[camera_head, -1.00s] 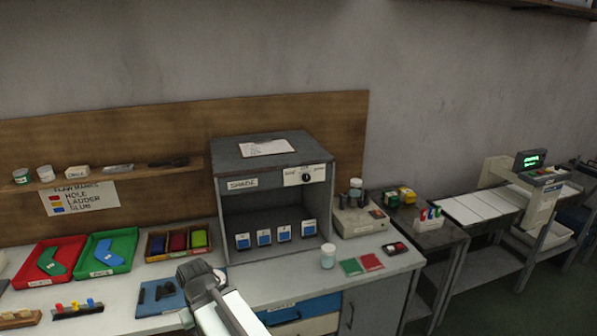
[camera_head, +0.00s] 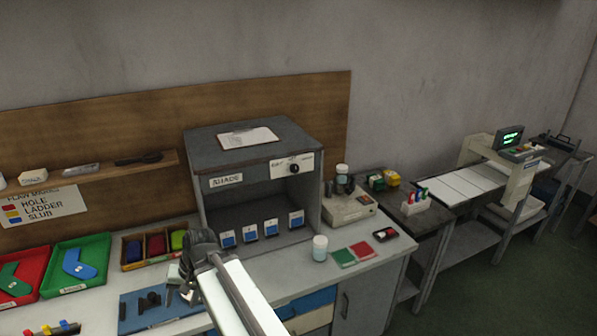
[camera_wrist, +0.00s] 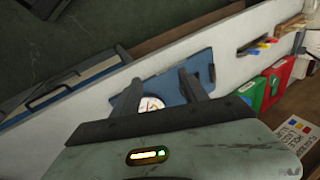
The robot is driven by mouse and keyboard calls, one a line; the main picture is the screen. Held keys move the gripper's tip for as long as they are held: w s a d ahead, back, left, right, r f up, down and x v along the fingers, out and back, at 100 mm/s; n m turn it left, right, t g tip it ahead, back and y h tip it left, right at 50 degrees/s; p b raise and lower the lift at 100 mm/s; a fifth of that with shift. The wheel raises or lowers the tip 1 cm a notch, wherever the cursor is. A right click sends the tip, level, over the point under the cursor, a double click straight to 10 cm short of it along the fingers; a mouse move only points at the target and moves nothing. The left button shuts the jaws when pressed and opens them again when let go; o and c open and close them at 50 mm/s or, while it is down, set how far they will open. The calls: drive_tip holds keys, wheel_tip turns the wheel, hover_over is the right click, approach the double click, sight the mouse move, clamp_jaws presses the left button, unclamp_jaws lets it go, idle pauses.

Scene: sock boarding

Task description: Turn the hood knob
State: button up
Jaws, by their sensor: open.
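The hood is a grey shade box (camera_head: 255,180) on the bench, with an open front and a "SHADE" label. Its dark round knob (camera_head: 294,168) sits on a white plate at the upper right of the front. My gripper (camera_head: 190,262) is low and left of the hood, over the bench, well apart from the knob. In the wrist view my gripper (camera_wrist: 160,88) points down with its two dark fingers apart. The knob is not in the wrist view.
Several blue-and-white blocks (camera_head: 271,228) stand in the hood opening. A white jar (camera_head: 320,248) stands in front at right. A clipboard (camera_head: 248,137) lies on top. Red (camera_head: 22,262) and green (camera_head: 108,244) trays are at left. A beige device (camera_head: 350,206) stands right of the hood.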

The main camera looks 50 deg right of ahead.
drive_tip(key=w+d+r+m+t+y, duration=0.1)
drive_tip(key=w+d+r+m+t, duration=0.15)
drive_tip(key=d+r+m, duration=0.35)
drive_tip(key=w+d+r+m+t, duration=0.1)
drive_tip(key=w+d+m+t, duration=0.2)
drive_tip(key=d, duration=0.6)
drive_tip(key=m+t+h, duration=0.9)
drive_tip(key=m, duration=1)
approach(296, 169)
drive_tip(key=x, duration=0.9)
drive_tip(key=shift+f, duration=0.1)
drive_tip(key=shift+s, duration=0.1)
drive_tip(key=shift+c, duration=0.3)
